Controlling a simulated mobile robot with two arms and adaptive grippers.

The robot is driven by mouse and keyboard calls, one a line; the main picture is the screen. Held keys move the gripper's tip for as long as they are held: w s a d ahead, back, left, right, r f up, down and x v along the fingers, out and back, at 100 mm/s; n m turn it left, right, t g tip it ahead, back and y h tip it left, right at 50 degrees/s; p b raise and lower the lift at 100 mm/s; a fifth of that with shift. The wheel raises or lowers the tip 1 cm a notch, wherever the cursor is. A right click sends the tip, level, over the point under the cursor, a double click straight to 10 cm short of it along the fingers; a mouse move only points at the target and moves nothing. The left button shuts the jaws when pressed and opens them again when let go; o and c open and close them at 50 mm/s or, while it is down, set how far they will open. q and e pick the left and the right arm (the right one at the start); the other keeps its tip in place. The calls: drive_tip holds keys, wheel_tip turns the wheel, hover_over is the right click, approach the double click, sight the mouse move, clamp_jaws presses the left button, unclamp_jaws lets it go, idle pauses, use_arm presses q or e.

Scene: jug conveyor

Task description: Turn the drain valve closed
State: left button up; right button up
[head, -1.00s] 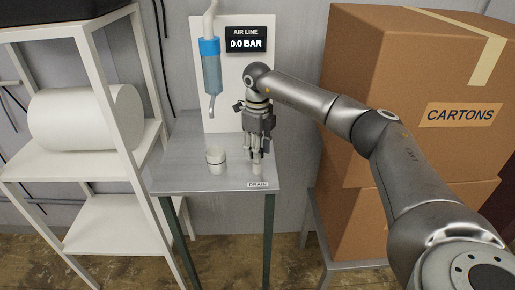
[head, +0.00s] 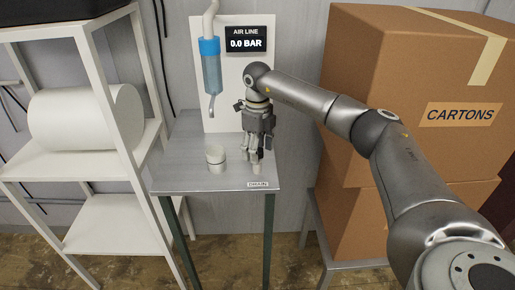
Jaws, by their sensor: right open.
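My right gripper (head: 257,156) comes in from the right and points down over the front right of a small grey metal table (head: 185,180). It is open. A small pale knob (head: 257,169) stands on the table just below its fingertips, behind a label (head: 258,185) reading "DRAIN". The fingers partly cover the knob, so I cannot tell how it is turned or whether they touch it. An air-line filter with a blue top and clear blue bowl (head: 211,72) hangs on the white panel behind. My left gripper is not in view.
A pale cup (head: 216,159) stands on the table left of the gripper. A display (head: 247,40) reads "AIR LINE 0.0 BAR". Stacked cartons (head: 405,90) stand close on the right. A white shelf (head: 85,175) with a white cylinder (head: 85,118) stands on the left.

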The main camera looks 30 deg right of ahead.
drive_tip(key=shift+r, duration=0.1)
wheel_tip(320, 180, up, 12)
idle(0.4)
idle(0.4)
